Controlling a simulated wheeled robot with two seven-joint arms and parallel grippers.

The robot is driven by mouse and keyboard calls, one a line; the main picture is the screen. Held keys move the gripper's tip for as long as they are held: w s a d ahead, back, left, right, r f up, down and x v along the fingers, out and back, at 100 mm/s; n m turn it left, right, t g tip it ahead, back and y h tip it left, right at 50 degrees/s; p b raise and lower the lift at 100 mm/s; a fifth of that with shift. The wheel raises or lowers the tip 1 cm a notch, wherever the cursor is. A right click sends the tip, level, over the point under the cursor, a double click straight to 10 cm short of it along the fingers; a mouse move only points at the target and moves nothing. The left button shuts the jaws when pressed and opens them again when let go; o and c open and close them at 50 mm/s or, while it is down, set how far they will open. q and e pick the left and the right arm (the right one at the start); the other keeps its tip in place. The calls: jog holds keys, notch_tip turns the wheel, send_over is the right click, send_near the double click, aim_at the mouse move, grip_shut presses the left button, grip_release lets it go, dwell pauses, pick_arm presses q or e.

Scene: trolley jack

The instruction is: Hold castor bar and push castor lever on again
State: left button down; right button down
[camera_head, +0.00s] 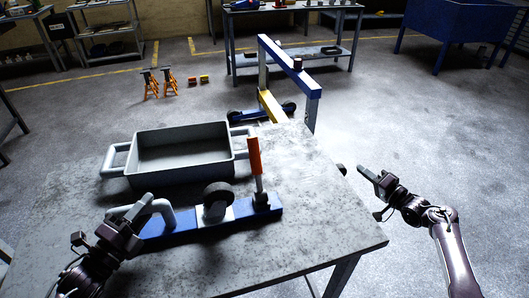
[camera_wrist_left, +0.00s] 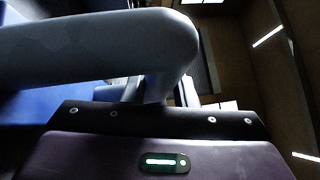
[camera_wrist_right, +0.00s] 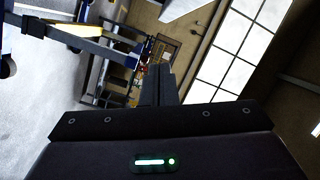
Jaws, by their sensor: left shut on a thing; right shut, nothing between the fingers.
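The castor bar (camera_head: 185,226) is a blue bar lying on the table, with a dark castor wheel (camera_head: 217,194) at its middle and a grey looped handle (camera_head: 165,208) at its left end. The castor lever (camera_head: 254,156) has an orange grip and stands nearly upright at the bar's right end. My left gripper (camera_head: 138,208) is shut on the grey handle, which fills much of the left wrist view (camera_wrist_left: 110,45). My right gripper (camera_head: 366,173) is shut and empty, off the table's right edge and well apart from the lever. Its closed fingers show in the right wrist view (camera_wrist_right: 157,85).
A grey tray (camera_head: 126,172) with side handles stands on the table (camera_head: 310,240) behind the bar. A blue and yellow wheeled frame (camera_head: 318,88) stands behind the table. Orange stands (camera_head: 150,84) are on the floor further back. The table's right front is clear.

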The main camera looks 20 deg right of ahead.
pick_arm(q)
jog(key=shift+f, duration=0.1)
pick_arm(e)
jog(key=w+a+r+n+g+y, duration=0.1)
jog(key=w+a+r+y, duration=0.1)
jog(key=a+r+y, duration=0.3)
jog(key=w+a+r+n+g, duration=0.1)
jog(key=w+a+r, duration=0.15)
jog(key=r, duration=0.35)
jog(key=s+a+r+m+g+y, duration=0.1)
jog(key=a+r+g, duration=0.1)
jog(key=a+g, duration=0.2)
jog(key=s+a+r+m+g+y, duration=0.2)
jog(key=a+g, duration=0.2)
jog(key=a, duration=0.7)
jog(key=shift+s+a+y, duration=0.2)
jog(key=shift+s+y, duration=0.1)
